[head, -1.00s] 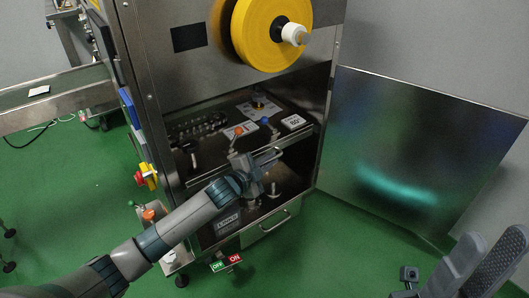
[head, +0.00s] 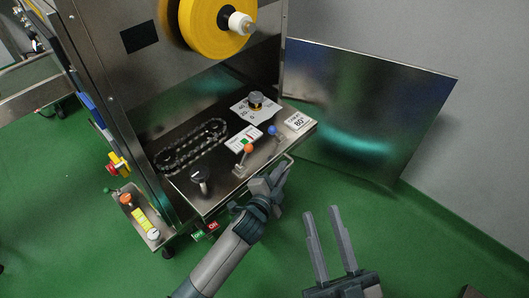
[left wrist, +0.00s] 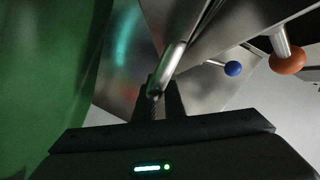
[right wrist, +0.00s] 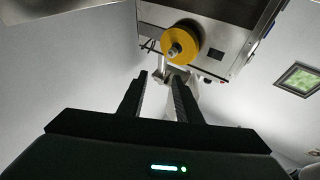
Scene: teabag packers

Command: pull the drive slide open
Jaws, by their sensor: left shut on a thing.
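The drive slide (head: 180,190) is a dark flat deck with a metal front, standing well out from the steel machine. In the left wrist view the handle (left wrist: 174,60) runs between the fingers (left wrist: 158,96). My right gripper (head: 322,209) is open and empty, apart from the slide; its fingers also show apart in the right wrist view (right wrist: 158,80).
A yellow reel (head: 208,28) sticks out above the slide. An open metal door panel (head: 370,110) stands to the right. The green floor in front is clear.

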